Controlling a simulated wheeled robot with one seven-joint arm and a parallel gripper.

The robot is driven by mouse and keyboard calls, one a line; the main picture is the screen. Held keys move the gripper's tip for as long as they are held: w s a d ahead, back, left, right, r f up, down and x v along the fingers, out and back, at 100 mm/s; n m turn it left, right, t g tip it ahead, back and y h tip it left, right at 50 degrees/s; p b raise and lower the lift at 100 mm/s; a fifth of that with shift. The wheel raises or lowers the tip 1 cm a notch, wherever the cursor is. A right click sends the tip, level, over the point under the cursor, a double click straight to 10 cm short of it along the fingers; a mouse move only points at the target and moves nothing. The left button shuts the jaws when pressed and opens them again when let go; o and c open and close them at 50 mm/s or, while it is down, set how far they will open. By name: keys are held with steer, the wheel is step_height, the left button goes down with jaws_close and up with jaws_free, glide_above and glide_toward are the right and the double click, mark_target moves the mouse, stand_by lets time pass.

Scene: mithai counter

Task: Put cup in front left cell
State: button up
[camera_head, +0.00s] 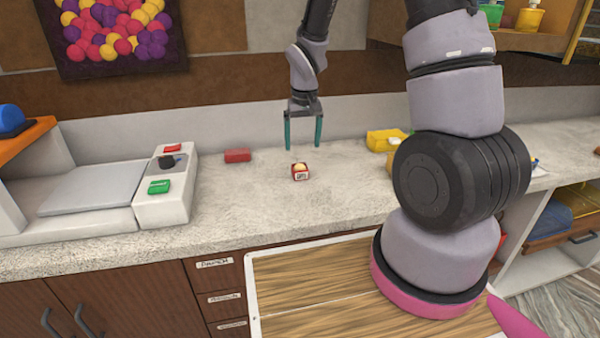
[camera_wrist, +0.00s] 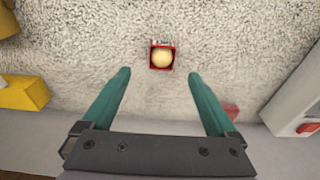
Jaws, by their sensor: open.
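A small square red cup (camera_head: 300,174) with a pale label on its side and a round cream-yellow ball in it stands upright on the speckled counter. It also shows in the wrist view (camera_wrist: 153,66), just beyond the fingertips and between their lines. My gripper (camera_head: 303,147) has two teal fingers, spread open with nothing between them. In the head view it points down a little behind and above the cup, apart from it. It also shows in the wrist view (camera_wrist: 158,75). No container with cells can be clearly made out in either view.
A red block (camera_head: 237,156) lies left of the cup. A scale-like machine (camera_head: 165,195) with red and green buttons stands farther left. A yellow box (camera_head: 381,139) is at the right, with items beside it partly hidden by my arm. The counter around the cup is clear.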

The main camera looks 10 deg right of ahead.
mark_target(300, 164)
steer(key=f, duration=0.3)
steer(key=w+f, duration=0.1)
steer(key=f, duration=0.6)
steer(key=shift+w+a+f, duration=0.15)
steer(key=shift+w, duration=0.25)
steer(key=shift+c, duration=0.3)
jaws_close()
